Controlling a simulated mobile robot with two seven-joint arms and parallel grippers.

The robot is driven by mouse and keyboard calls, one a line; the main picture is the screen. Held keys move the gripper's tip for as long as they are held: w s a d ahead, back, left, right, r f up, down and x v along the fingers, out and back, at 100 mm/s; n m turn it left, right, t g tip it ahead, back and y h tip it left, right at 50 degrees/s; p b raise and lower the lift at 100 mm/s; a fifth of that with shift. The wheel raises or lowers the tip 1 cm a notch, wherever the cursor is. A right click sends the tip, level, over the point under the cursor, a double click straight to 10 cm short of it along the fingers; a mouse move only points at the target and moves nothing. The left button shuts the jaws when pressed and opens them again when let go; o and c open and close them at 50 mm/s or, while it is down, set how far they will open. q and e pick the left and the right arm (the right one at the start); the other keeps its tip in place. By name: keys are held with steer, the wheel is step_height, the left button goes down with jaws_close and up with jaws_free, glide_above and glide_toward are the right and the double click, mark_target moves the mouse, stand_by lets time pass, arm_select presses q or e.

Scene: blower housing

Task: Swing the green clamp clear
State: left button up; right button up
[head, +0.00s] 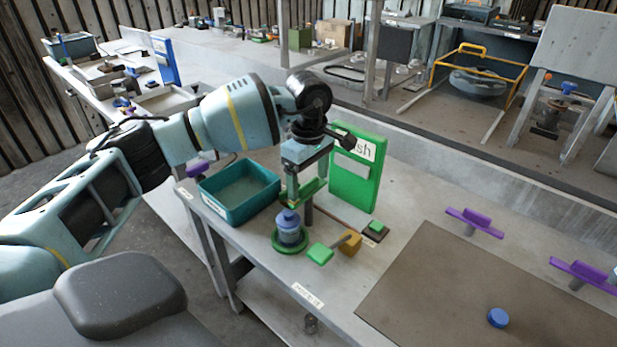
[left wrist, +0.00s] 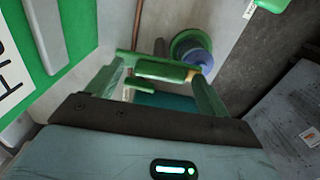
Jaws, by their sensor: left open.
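The green clamp (head: 312,188) is a flat bar on a dark upright post, close to the blue bottle-like part (head: 289,230) that stands in a green ring (head: 275,243). My left gripper (head: 308,184) points down over the clamp and is open. In the left wrist view the clamp bar (left wrist: 163,71), with a tan patch, lies across the space between the two green fingers of the gripper (left wrist: 165,76). I cannot tell whether a finger touches it. The blue part and its ring show just beyond (left wrist: 193,53). My right gripper is not in view.
A teal bin (head: 240,190) stands left of the clamp, and a green sign panel (head: 356,168) stands behind it. A green block (head: 320,254) and an orange block (head: 351,243) lie in front. Purple clamps (head: 475,216) and a blue disc (head: 497,317) are at right around a brown mat (head: 440,290).

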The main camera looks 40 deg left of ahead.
arm_select(q)
steer(key=c, duration=1)
